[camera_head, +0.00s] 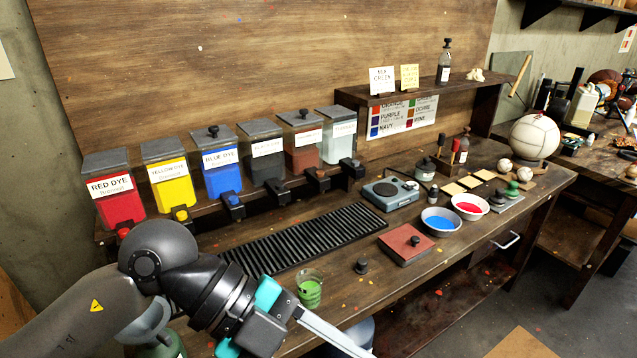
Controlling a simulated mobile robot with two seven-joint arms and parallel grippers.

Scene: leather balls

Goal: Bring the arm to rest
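My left arm comes in from the left. Its gripper (262,325), dark with teal parts, is over the front edge of the workbench (345,290). A long pale grey bar (330,332) runs from it toward the lower right; I cannot tell whether it is a finger or a held tool. The fingertips do not show clearly. A glass with green liquid (309,292) stands on the bench just beyond the gripper. My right gripper is not in view.
Dye bins, including red (120,208), yellow (173,190) and blue (222,176), line the back. A black slatted grate (305,240) lies before them. Blue (441,222) and red (469,207) bowls and a white ball (535,138) are farther right. Floor is open at lower right.

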